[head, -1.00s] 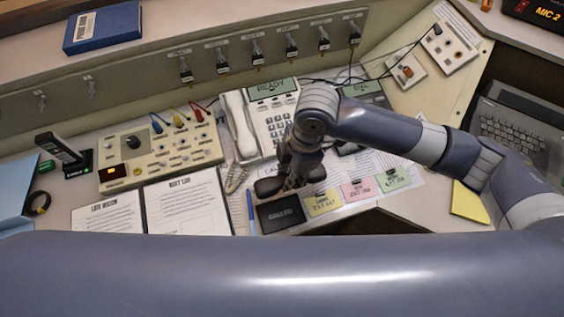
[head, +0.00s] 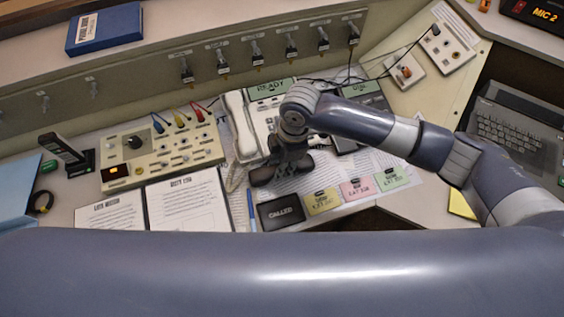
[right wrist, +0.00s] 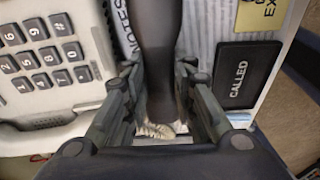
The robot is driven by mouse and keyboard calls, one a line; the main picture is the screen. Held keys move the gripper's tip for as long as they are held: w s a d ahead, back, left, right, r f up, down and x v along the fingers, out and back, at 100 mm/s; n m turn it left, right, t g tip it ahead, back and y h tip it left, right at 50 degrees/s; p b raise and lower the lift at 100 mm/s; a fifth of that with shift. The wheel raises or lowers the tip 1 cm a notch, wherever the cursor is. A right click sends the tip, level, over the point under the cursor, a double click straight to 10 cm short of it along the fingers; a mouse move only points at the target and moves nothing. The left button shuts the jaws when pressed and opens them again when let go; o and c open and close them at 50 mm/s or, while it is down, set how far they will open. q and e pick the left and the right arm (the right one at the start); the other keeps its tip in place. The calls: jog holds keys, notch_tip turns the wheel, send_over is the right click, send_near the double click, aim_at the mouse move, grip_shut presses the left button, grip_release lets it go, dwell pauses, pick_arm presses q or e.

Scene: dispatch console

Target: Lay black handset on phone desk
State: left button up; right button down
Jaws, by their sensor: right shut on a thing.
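My right gripper (head: 284,160) is shut on the black handset (head: 262,177) over the printed sheets, just in front of the white desk phone (head: 240,128). The handset lies across the fingers, with a dark end showing on each side. In the right wrist view the black handset (right wrist: 160,50) runs lengthwise between the two fingers of the right gripper (right wrist: 162,100), its middle partly hidden. I cannot tell whether it touches the desk. The desk phone has its own white handset, and its keypad is partly hidden by my arm. My left gripper is out of view.
A black "CALLED" card (head: 281,211) and coloured note cards (head: 357,190) lie in front of the gripper. A beige coiled cord (head: 234,178), a blue pen (head: 251,210) and open log sheets (head: 187,205) are left.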

jog(key=c, duration=1.3)
grip_release()
jog(key=shift+f, duration=0.1)
jog(key=r, duration=0.4)
jog(key=d+r, duration=0.1)
jog(key=r, duration=0.3)
jog(key=r+b, duration=0.1)
jog(key=r, duration=0.3)
jog(key=shift+w+d+r, duration=0.1)
jog(key=shift+w+d, duration=0.2)
jog(key=shift+d, duration=0.1)
